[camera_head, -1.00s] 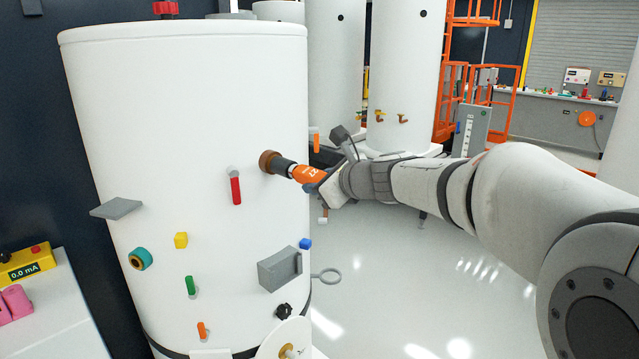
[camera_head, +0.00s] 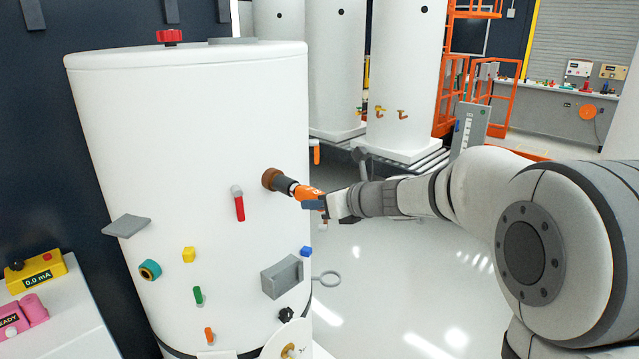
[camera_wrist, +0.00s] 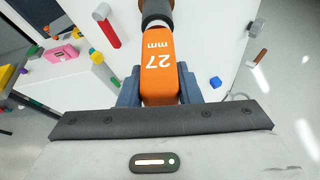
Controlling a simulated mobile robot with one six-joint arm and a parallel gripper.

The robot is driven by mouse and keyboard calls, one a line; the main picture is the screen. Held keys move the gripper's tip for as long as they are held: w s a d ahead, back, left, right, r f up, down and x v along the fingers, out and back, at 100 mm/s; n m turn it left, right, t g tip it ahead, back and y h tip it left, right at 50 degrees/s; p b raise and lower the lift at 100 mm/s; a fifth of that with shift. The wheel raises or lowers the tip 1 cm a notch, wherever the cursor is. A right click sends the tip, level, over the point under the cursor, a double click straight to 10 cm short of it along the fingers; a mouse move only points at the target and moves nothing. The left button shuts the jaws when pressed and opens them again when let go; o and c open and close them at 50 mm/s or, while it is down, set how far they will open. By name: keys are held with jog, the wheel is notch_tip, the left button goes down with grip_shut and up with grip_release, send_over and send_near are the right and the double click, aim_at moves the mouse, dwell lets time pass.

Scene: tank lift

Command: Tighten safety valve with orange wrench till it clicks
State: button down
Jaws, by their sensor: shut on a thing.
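The orange wrench (camera_head: 308,192) is marked "27 mm" in the wrist view (camera_wrist: 160,62). My gripper (camera_wrist: 158,90) is shut on its orange body, with a grey-blue finger on each side. In the head view my gripper (camera_head: 322,203) is at the right side of the white tank (camera_head: 200,110). The wrench's dark end reaches a brown round fitting (camera_head: 269,179) on the tank wall and appears to meet it. The wrench hides part of the fitting, and I cannot tell from the picture whether this fitting is the safety valve.
A red-handled valve (camera_head: 239,206), a grey shelf (camera_head: 126,226), a grey box (camera_head: 282,277) and a ring (camera_head: 330,278) stick out from the tank. A table with a yellow meter (camera_head: 36,273) stands at left. The floor (camera_head: 400,290) at right is clear.

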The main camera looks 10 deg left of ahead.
jog(key=r+m+g+y+p, duration=0.1)
jog(key=m+p, duration=0.1)
jog(key=p, duration=0.2)
jog(key=shift+f+m, duration=0.3)
jog(key=shift+f, duration=0.05)
jog(key=s+d, duration=1.1)
jog(key=d, duration=0.3)
jog(key=shift+p, duration=0.4)
jog(key=shift+f, duration=0.15)
